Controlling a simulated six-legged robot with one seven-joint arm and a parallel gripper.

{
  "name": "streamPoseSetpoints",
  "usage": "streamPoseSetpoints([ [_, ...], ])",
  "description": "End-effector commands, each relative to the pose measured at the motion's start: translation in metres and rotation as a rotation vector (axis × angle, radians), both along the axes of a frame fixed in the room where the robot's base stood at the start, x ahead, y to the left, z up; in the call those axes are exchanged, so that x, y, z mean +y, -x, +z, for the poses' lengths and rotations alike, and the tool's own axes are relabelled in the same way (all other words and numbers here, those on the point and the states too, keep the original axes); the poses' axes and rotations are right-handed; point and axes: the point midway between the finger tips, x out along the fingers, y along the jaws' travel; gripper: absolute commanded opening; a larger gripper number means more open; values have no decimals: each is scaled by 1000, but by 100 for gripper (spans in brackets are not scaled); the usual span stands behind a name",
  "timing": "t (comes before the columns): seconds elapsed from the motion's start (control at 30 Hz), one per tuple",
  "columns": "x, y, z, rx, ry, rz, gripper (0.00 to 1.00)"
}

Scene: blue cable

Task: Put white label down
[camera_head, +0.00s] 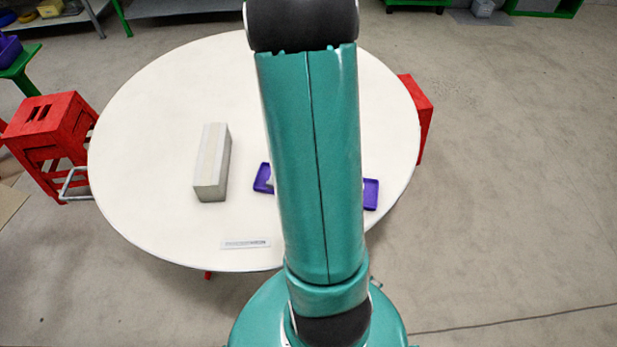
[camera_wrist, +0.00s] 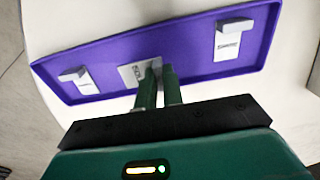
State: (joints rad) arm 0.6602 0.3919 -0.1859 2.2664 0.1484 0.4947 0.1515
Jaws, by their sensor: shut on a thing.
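My gripper (camera_wrist: 162,72) is shut on a small white label (camera_wrist: 136,73) with dark print. In the wrist view this label shows over the middle of a purple tray (camera_wrist: 110,58); I cannot tell whether it touches the tray. Two other white pieces are in the tray, one at the left end (camera_wrist: 84,83) and one with dark print at the right end (camera_wrist: 228,43). In the head view my arm hides the gripper and most of the purple tray (camera_head: 371,194), which lies on the round white table (camera_head: 150,120).
A long pale grey block (camera_head: 211,165) stands on the table left of the tray. A flat white strip with dark print (camera_head: 246,243) lies near the front edge. Red stools stand at the left (camera_head: 50,125) and right (camera_head: 418,105). The table's left side is clear.

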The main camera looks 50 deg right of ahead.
Motion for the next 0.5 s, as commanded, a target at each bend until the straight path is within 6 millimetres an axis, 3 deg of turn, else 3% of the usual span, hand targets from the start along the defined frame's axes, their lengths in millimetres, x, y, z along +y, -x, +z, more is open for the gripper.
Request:
streamPoseSetpoints([
  [0.23,-2,1,-33,3,-3,-1,0],
  [0.5,-2,0,-34,1,-2,0,0],
])
